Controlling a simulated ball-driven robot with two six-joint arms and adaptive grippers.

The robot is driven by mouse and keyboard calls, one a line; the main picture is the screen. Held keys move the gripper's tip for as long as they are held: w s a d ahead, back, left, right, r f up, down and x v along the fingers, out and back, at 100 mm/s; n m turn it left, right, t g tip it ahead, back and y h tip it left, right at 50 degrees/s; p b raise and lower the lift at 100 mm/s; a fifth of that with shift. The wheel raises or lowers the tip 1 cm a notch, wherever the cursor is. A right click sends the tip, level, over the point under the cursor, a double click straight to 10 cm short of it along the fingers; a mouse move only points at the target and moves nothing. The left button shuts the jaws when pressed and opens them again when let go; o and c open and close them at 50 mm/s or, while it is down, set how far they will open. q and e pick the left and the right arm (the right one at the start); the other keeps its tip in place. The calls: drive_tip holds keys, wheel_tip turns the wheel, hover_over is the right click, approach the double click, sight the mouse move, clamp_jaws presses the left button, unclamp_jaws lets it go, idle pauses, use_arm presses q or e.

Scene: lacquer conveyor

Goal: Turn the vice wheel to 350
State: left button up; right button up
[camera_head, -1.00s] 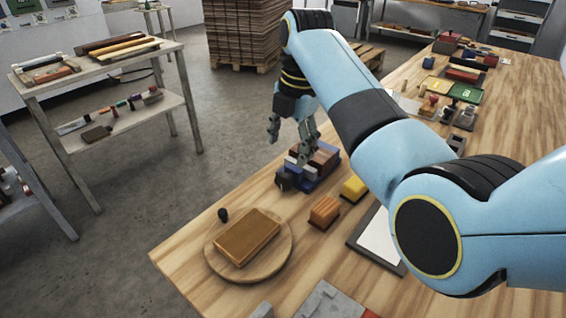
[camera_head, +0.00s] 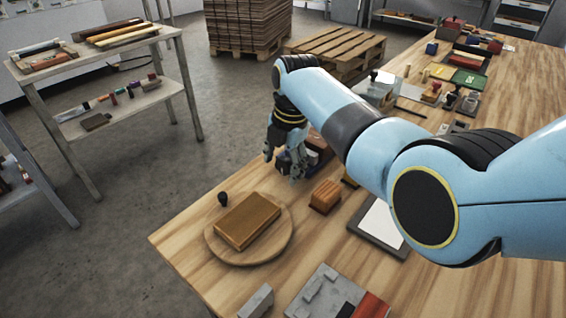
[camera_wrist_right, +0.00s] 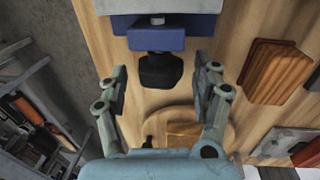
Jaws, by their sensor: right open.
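The vice shows in the right wrist view as a blue body (camera_wrist_right: 155,42) with a black wheel (camera_wrist_right: 160,71) at its near end. My right gripper (camera_wrist_right: 160,80) is open, with one finger on each side of the black wheel and a gap on both sides. In the head view the right gripper (camera_head: 283,168) is low at the vice (camera_head: 312,160), which my arm and fingers partly hide. Whether the fingers touch the wheel does not show there. No marking or number on the wheel can be read. My left gripper is not in view.
A round wooden board (camera_head: 226,250) with a brown block (camera_head: 247,221) lies near the table's left corner, a small black knob (camera_head: 223,198) beside it. A ridged orange-brown block (camera_head: 325,196) stands close to the vice. A grey-framed white sheet (camera_head: 381,226) lies right of it.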

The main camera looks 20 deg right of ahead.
drive_tip(key=c, duration=1.2)
drive_tip(key=shift+s+d+r+t+y+p, duration=0.15)
drive_tip(key=shift+t+y+p, duration=0.3)
drive_tip(key=shift+p, duration=0.8)
drive_tip(key=shift+s+t+y+p, duration=0.1)
drive_tip(key=shift+t+y+p, duration=0.4)
drive_tip(key=shift+t, duration=0.25)
drive_tip(key=shift+f+t, duration=0.25)
drive_tip(key=shift+t, duration=0.05)
drive_tip(key=shift+f+t+y, duration=0.15)
drive_tip(key=shift+t+y, duration=0.3)
drive_tip(key=shift+t, duration=0.05)
drive_tip(key=shift+s+t+y+b, duration=0.1)
drive_tip(key=shift+t+y+b, duration=0.4)
drive_tip(key=shift+t+b, duration=0.45)
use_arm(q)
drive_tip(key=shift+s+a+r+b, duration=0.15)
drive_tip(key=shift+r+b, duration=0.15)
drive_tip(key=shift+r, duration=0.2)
